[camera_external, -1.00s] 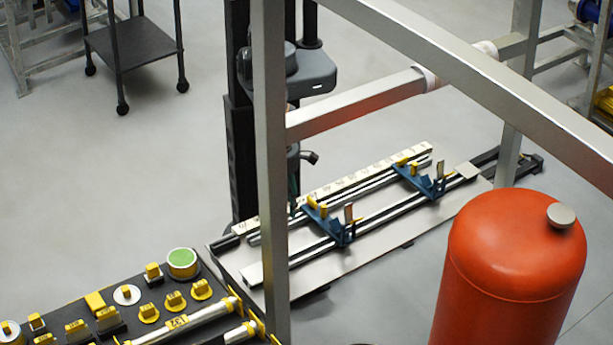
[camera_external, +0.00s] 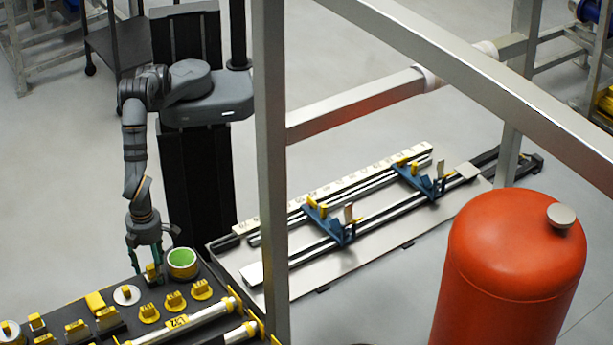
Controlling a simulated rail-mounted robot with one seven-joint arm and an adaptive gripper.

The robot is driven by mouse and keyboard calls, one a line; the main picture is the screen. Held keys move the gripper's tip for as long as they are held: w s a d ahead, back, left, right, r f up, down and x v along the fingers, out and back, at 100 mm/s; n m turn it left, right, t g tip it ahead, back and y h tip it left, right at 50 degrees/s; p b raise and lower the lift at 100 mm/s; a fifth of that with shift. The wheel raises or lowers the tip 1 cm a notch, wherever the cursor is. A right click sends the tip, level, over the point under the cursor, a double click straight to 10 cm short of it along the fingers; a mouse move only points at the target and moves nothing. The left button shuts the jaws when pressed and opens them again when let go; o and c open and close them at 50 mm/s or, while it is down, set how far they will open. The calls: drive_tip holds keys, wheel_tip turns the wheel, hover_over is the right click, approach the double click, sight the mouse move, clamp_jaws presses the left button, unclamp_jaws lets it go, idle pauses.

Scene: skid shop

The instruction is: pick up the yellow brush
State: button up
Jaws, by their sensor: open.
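Several small yellow pieces sit on the dark bench at the lower left, and I cannot tell for certain which is the yellow brush. One small yellow-topped piece (camera_external: 151,272) stands at the bench's far edge, partly hidden by my gripper. My gripper (camera_external: 147,268) points down over it from above, with its green-tinted fingers apart on either side. Whether the fingers touch the piece is not clear at this size. Nothing is seen held.
A yellow-rimmed round container with a green inside (camera_external: 183,262) stands close right of my gripper. A white disc piece (camera_external: 127,294) and yellow knob-like pieces (camera_external: 175,300) are nearby. A grey frame post (camera_external: 271,170) and a red tank (camera_external: 515,270) stand to the right.

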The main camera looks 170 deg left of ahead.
drive_tip(key=shift+d+f, duration=0.1)
drive_tip(key=shift+f, duration=0.4)
drive_tip(key=shift+c, duration=0.5)
drive_tip(key=c, duration=1.1)
drive_tip(key=shift+c, duration=0.3)
